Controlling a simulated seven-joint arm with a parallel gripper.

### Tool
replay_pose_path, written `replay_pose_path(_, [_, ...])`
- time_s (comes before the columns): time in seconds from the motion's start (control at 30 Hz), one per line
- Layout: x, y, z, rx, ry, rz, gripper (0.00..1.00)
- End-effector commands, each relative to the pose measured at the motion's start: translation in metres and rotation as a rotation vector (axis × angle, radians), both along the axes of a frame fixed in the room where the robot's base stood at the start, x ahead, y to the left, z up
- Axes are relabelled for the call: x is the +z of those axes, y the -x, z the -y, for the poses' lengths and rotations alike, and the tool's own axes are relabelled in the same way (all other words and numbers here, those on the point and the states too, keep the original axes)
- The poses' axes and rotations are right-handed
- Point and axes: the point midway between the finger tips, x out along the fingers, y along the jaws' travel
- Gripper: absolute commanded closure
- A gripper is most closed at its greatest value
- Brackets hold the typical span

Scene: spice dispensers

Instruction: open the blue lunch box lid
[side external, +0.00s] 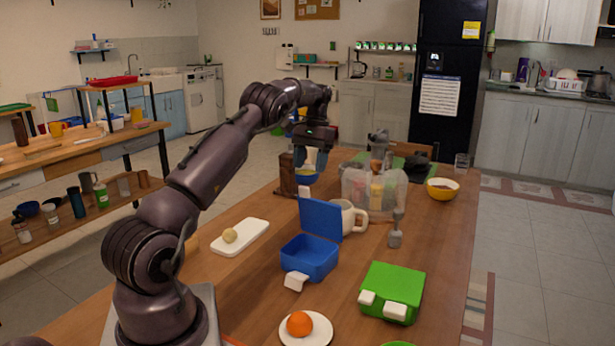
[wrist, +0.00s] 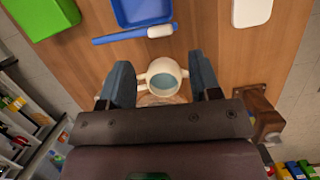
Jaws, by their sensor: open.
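The blue lunch box (side external: 308,260) stands on the wooden table with its lid (side external: 321,217) raised, roughly upright at the back edge. A white latch (side external: 295,281) is at its front. In the wrist view the box (wrist: 142,12) is at the top edge, and the lid (wrist: 120,36) shows edge-on as a narrow blue strip. My gripper (side external: 314,160) is in the air behind the lid, apart from it. In the wrist view my gripper (wrist: 162,82) has its two blue fingers wide apart, with nothing held between them.
A white mug (side external: 348,218) stands just behind the lid; it also shows below my fingers in the wrist view (wrist: 161,72). A green lunch box (side external: 393,288), a plate with an orange (side external: 299,324) and a white board (side external: 240,239) are nearby. A transparent dispenser (side external: 375,192) stands farther back.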

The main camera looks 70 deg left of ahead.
Motion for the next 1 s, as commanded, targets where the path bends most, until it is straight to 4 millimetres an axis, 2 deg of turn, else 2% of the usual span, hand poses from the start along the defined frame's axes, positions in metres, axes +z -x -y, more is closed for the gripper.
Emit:
replay_pose_path(0.17, [0.01,-0.002,-0.002,0.001,0.0,-0.001,0.43])
replay_pose_path(0.43, [0.012,-0.002,-0.002,0.001,0.0,-0.001,0.43])
replay_pose_path(0.5, [0.012,0.0,-0.004,0.006,-0.001,0.0,0.59])
replay_pose_path(0.57, [0.021,0.003,-0.007,0.013,-0.012,0.013,0.72])
replay_pose_path(0.67, [0.049,0.012,-0.01,0.035,-0.029,0.056,0.95])
replay_pose_path(0.7, [0.059,0.019,-0.008,0.05,-0.021,0.072,1.0])
replay_pose_path(0.83, [0.086,0.046,0.0,0.036,-0.017,0.172,1.0])
replay_pose_path(1.0, [0.094,0.07,0.02,-0.195,-0.072,0.337,1.0])
